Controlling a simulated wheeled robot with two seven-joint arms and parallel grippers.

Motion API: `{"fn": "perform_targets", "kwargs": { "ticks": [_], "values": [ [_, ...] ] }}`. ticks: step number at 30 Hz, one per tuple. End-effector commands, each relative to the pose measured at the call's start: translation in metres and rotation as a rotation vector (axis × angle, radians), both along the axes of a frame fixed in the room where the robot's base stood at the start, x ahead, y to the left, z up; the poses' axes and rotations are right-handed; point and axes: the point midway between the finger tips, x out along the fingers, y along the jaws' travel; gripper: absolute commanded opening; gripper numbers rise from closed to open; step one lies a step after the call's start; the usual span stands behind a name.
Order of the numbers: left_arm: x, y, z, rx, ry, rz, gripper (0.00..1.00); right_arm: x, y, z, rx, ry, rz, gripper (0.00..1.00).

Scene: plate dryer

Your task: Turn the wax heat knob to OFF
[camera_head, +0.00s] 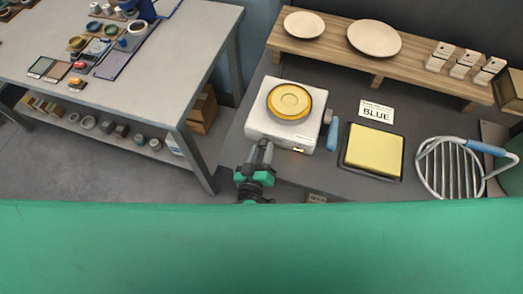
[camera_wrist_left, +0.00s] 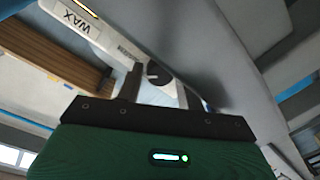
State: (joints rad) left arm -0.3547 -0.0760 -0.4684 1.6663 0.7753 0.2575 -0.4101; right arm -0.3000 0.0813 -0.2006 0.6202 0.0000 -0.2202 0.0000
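The white wax heater (camera_head: 256,122) stands on the dark bench, with a round pan of yellow wax (camera_head: 289,101) on top. My left gripper (camera_head: 261,150) is at the heater's front left corner. In the left wrist view the heater's front shows a WAX label (camera_wrist_left: 84,28) and a dark round knob (camera_wrist_left: 158,73) with a pale pointer mark. The left gripper (camera_wrist_left: 159,92) has its fingers apart, with the knob seen in the gap between them. I cannot tell whether a finger touches it. The knob is hidden in the head view. My right gripper is not in view.
Right of the heater are a blue-handled tool (camera_head: 332,134), a yellow block in a dark tray (camera_head: 373,151), a BLUE card (camera_head: 376,111) and a wire rack (camera_head: 452,168). A wooden shelf (camera_head: 334,53) with plates runs behind. A grey table (camera_head: 190,62) stands left.

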Motion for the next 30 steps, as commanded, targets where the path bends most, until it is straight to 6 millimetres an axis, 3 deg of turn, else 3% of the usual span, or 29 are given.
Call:
{"fn": "perform_targets", "kwargs": {
  "ticks": [2, 17, 30],
  "values": [
    [0.000, 0.000, 0.000, 0.000, 0.000, 0.000, 0.52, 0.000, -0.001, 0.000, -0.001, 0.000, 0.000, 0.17],
    [0.000, 0.000, -0.001, 0.023, -0.007, -0.001, 0.52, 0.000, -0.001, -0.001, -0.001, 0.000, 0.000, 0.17],
    [0.000, -0.001, -0.003, 0.357, -0.117, 0.000, 0.52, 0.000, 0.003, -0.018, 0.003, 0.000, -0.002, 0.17]
  ]
}}
